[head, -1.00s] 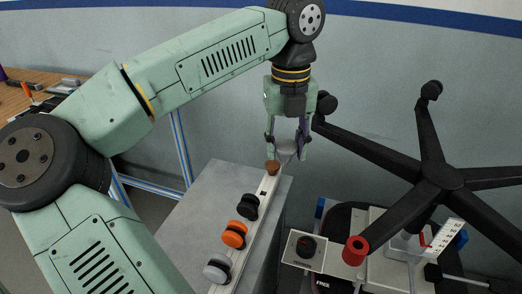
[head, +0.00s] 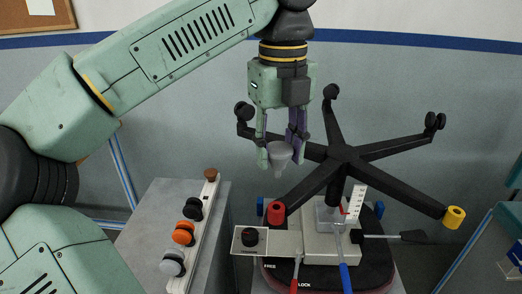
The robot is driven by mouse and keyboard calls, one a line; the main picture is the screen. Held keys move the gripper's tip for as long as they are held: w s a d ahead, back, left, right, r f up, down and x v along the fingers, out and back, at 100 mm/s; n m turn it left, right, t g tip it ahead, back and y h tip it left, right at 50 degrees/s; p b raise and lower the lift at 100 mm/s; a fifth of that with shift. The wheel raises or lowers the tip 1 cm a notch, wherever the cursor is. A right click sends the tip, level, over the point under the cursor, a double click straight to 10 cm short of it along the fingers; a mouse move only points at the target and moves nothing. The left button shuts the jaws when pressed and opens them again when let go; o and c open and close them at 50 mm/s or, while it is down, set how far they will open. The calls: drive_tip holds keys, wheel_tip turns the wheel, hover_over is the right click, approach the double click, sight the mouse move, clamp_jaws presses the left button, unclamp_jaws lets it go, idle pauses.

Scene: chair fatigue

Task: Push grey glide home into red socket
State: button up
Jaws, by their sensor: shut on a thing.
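My gripper (head: 280,160) is shut on the grey glide (head: 279,153), a pale cup-like piece that hangs below the fingertips. The red socket (head: 276,212) sits at the end of the chair base leg that points toward the camera. The glide is above the red socket in the picture, apart from it, with a clear gap between them. The black five-legged chair base (head: 343,156) is mounted on a fixture (head: 318,240). The inside of the red socket is hard to make out.
A white rail (head: 205,215) on a grey bench (head: 150,215) at left carries brown, black, orange and grey pieces. A yellow-ended leg (head: 454,217) points right. The fixture has a knob box (head: 249,240), red and blue levers, and a white scale (head: 357,201).

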sight(278, 177)
idle(0.4)
drive_tip(key=shift+f+b, duration=2.15)
drive_tip(key=shift+f, duration=0.75)
drive_tip(key=shift+f+b, duration=1.1)
drive_tip(key=shift+f, duration=0.65)
drive_tip(key=o, duration=1.1)
drive_tip(key=shift+o, duration=0.2)
